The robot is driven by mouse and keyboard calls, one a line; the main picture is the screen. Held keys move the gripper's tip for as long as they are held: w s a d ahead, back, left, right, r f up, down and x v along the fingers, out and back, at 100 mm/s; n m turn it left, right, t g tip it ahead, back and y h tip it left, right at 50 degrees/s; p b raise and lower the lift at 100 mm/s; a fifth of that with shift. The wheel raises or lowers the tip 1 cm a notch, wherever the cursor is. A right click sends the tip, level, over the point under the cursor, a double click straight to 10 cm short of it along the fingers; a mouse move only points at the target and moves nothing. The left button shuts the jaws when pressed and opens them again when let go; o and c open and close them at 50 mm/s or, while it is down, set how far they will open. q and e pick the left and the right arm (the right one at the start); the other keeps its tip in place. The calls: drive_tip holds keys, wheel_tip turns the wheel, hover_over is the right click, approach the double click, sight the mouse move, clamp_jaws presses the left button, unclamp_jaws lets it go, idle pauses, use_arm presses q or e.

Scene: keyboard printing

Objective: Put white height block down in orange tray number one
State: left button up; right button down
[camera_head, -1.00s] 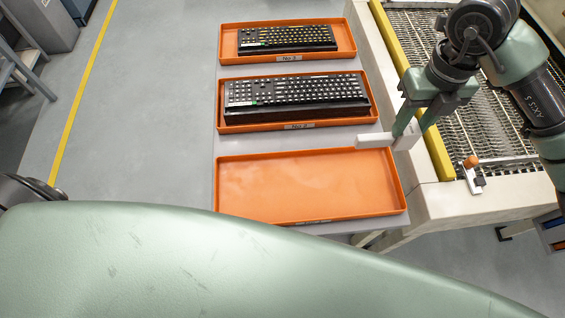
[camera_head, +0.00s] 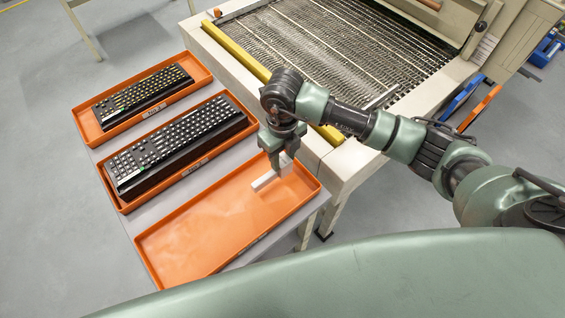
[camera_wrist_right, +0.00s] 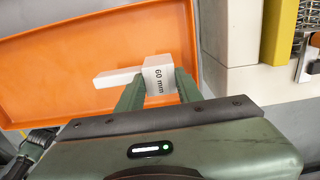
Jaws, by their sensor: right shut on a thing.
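The white height block (camera_head: 266,181) is L-shaped, with "60 mm" printed on it in the right wrist view (camera_wrist_right: 157,71). My right gripper (camera_head: 279,160) is shut on it, pointing down, and its two fingers also show on the block in the right wrist view (camera_wrist_right: 158,84). The block is over the far right part of the empty orange tray (camera_head: 205,232), the nearest of three trays. I cannot tell whether the block touches the tray floor. My left gripper is out of view.
Two more orange trays (camera_head: 95,134), (camera_head: 122,205) hold black keyboards (camera_head: 142,88), (camera_head: 175,145) on the left. A conveyor with a metal mesh belt (camera_head: 320,50) and a yellow edge bar (camera_head: 237,52) stands behind. The rest of the nearest tray is clear.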

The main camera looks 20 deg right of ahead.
wheel_tip(320, 180, down, 4)
drive_tip(key=shift+f+p, duration=0.1)
drive_tip(key=shift+p, duration=0.3)
drive_tip(key=shift+f, duration=0.2)
drive_tip(key=shift+f, duration=0.2)
drive_tip(key=c, duration=0.9)
unclamp_jaws()
drive_tip(key=shift+c, duration=0.2)
drive_tip(key=shift+r, duration=0.1)
